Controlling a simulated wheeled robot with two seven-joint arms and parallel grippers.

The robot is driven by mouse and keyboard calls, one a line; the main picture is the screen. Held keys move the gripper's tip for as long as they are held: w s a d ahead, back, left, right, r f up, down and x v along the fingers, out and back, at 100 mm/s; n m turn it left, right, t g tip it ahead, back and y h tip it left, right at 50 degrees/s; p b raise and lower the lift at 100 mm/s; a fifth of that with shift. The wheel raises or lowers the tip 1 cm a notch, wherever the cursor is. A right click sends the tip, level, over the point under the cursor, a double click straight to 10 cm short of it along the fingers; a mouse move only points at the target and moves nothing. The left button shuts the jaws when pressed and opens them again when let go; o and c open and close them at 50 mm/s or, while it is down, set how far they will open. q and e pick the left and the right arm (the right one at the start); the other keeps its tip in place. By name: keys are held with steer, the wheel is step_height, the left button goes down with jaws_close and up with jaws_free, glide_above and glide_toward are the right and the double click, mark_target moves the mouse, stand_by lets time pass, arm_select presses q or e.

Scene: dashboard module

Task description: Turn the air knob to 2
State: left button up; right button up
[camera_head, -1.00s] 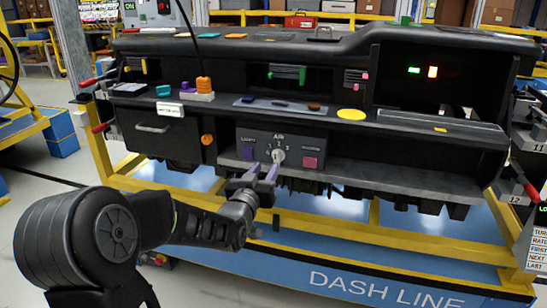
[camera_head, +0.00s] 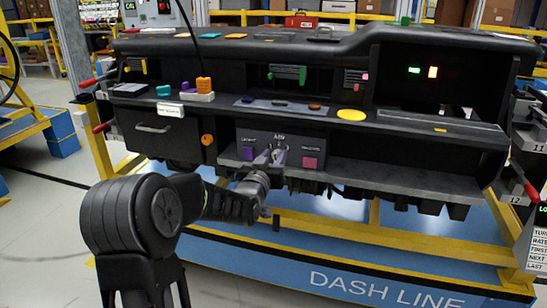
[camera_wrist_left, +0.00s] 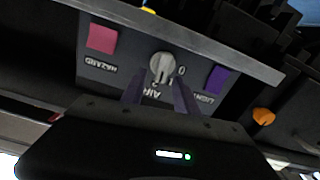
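The air knob (camera_wrist_left: 162,66) is a grey round dial on the dark control panel (camera_head: 262,146), with the label AIR and numbers around it. In the left wrist view the panel appears upside down; a 0 shows beside the knob and a 2 near the AIR label. My left gripper (camera_head: 270,157) is at the panel, its purple-grey fingers pointing at the knob; in the head view they mostly cover it. In the left wrist view the fingers (camera_wrist_left: 156,92) are apart, with their tips near the knob's lower edge. Contact cannot be made out. My right gripper is not in view.
A pink hazard button (camera_head: 310,162) and a purple light button (camera_head: 248,153) flank the knob. An orange knob (camera_head: 207,140) is to the left. A grey shelf (camera_head: 390,180) juts out at the right. A yellow frame (camera_head: 380,232) runs below.

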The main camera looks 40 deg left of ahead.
arm_select(q)
steer(key=shift+c, duration=0.3)
jaws_close()
steer(key=shift+d+f+m+b, duration=0.1)
steer(key=shift+d+m+b, duration=0.05)
steer(key=shift+m+b, duration=0.6)
steer(key=shift+o, duration=0.3)
jaws_free()
steer(key=shift+s, duration=0.1)
